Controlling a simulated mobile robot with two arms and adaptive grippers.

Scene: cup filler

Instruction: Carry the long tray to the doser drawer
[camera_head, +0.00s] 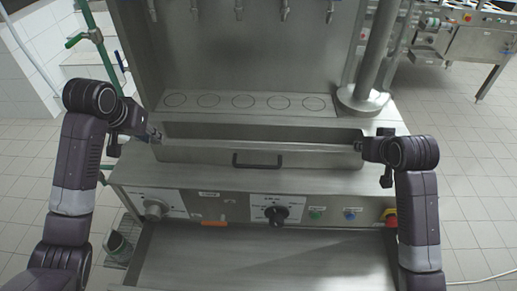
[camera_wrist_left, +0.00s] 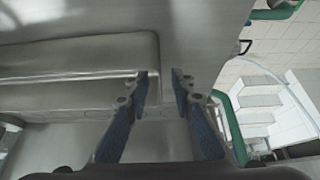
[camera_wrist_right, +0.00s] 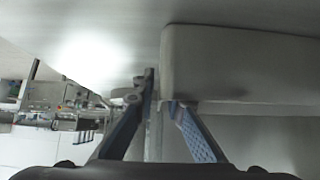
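The doser drawer (camera_head: 210,157) is a steel box with a black handle, below the row of ringed cup spots. A long steel bar or rim, probably the long tray (camera_head: 300,148), runs across its top; I cannot clearly separate tray from drawer. My left gripper (camera_head: 156,137) is at its left end. My right gripper (camera_head: 358,143) is at the right end.
A steel post (camera_head: 375,55) stands on the machine at right, close to my right arm. A control panel with a black knob (camera_head: 276,214) and buttons is below. The ringed shelf (camera_head: 222,104) and nozzles are behind. Green pipework (camera_head: 92,38) is at left.

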